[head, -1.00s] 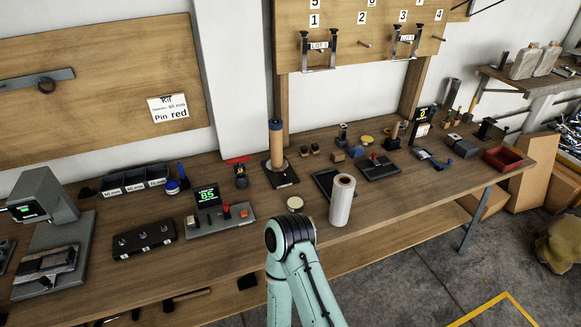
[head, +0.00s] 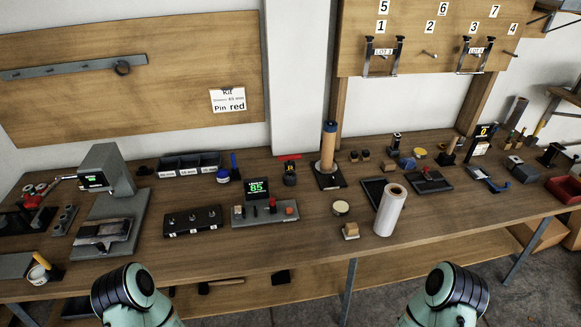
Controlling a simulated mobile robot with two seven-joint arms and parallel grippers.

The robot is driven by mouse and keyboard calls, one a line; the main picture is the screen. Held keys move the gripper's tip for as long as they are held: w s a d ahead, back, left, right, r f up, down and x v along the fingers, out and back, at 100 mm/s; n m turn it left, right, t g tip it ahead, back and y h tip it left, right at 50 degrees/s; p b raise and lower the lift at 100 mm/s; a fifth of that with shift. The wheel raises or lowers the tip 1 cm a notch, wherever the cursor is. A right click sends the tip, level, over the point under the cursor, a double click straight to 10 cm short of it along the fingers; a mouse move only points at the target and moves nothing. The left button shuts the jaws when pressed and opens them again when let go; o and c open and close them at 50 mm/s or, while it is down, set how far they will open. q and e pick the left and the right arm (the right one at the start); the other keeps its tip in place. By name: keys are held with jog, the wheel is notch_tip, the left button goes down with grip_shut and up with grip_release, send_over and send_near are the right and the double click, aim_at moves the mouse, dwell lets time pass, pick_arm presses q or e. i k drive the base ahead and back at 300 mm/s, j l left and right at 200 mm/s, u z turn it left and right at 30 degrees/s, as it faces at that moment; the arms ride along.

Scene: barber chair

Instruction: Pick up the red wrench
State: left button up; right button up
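I cannot clearly make out a red wrench. A red item with silver parts (head: 33,200) lies at the far left of the workbench (head: 300,245), left of the grey machine; it is too small to tell what it is. A small flat red piece (head: 289,157) shows at the back of the bench above a dark object; its kind is also unclear. Rounded joints of my two arms show at the bottom edge, left and right. Neither gripper is in the picture, so their hold cannot be seen.
A grey machine with a green display (head: 108,190) stands at left. A white roll (head: 390,210) stands near the front edge, with a wooden post (head: 328,148) behind it. A red tray (head: 564,189) is at far right. The front strip of bench is mostly clear.

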aim_at(289, 166)
jog(key=j+u, duration=0.25)
jog(key=u, duration=0.15)
jog(key=j+u, duration=0.3)
jog(key=u, duration=0.15)
